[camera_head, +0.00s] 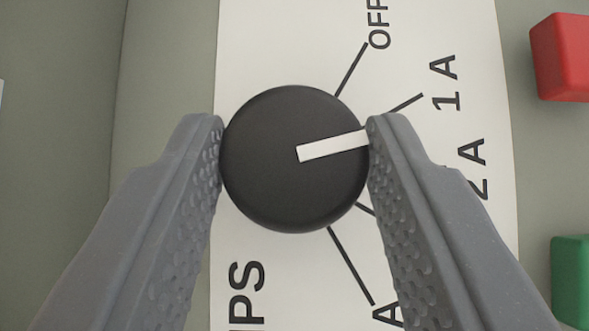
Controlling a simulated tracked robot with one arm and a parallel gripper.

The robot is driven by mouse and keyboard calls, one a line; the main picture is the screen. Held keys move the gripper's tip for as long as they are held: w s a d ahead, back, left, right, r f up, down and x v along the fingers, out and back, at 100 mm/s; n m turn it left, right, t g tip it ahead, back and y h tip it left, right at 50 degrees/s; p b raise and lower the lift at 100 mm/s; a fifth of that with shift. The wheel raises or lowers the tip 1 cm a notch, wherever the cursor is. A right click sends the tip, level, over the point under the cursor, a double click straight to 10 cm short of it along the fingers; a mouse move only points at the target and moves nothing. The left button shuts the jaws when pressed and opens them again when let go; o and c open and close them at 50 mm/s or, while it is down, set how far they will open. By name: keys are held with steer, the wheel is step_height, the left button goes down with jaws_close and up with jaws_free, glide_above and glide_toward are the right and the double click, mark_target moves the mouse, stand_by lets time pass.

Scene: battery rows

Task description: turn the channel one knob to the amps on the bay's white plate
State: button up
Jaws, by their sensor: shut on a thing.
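A round black knob (275,190) with a white pointer line (330,147) is in the middle of the view, on a white plate (260,45) with black lettering. The pointer aims right and slightly up, between the 1 A mark (407,104) and the 2 A label (478,168). OFF (379,24) is printed at the upper right. My gripper (295,135) is shut on the knob, one finger touching its left side and one its right. The right finger covers some marks and part of a lower label ending in A. Letters reading "PS" show at the lower left.
A red block (562,57) stands at the upper right, beyond the plate's edge. A green block (571,280) is at the lower right. The grey-green panel (165,60) left of the plate is bare.

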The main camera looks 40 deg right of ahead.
steer(key=shift+d, duration=0.15)
steer(key=o, duration=1)
steer(key=shift+c, duration=0.2)
steer(key=v, duration=1.3)
steer(key=shift+s+a+r+p, duration=0.2)
steer(key=shift+s+a+p, duration=0.05)
steer(key=shift+p, duration=0.1)
